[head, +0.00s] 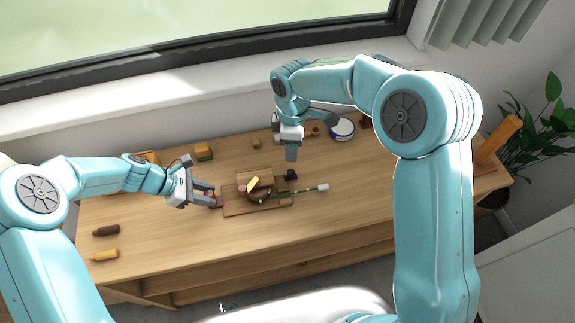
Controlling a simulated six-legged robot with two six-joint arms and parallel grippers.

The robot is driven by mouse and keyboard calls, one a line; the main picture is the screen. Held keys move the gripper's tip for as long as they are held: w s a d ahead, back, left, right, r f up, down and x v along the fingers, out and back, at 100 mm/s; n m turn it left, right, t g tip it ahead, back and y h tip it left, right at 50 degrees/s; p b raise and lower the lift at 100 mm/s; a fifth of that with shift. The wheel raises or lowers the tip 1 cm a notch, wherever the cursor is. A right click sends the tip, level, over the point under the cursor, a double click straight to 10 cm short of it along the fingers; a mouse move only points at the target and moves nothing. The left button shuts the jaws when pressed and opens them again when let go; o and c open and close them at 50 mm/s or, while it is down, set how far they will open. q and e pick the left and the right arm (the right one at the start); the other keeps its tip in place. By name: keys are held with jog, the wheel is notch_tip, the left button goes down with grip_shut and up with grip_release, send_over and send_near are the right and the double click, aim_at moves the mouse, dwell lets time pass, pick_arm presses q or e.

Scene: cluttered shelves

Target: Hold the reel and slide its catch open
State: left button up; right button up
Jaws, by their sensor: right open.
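What looks like the reel (261,191) is a small dark round part with a yellow piece on it. It sits on a wooden block and board (235,209) in the middle of the table. A thin rod with a pale tip (322,187) points right from it. The catch is too small to make out. My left gripper (213,199) is at the board's left end, beside a dark red piece (219,200); whether it grips this piece is unclear. My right gripper (291,157) is open, pointing down behind and right of the reel, near a small black knob (290,175).
A brown piece (106,231) and a yellow piece (104,255) lie front left. An orange post (498,139) stands far right. The table (350,215) is clear front right.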

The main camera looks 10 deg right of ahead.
pick_arm(q)
jog(key=o, duration=0.4)
jog(key=shift+c, duration=0.2)
jog(key=v, duration=1.2)
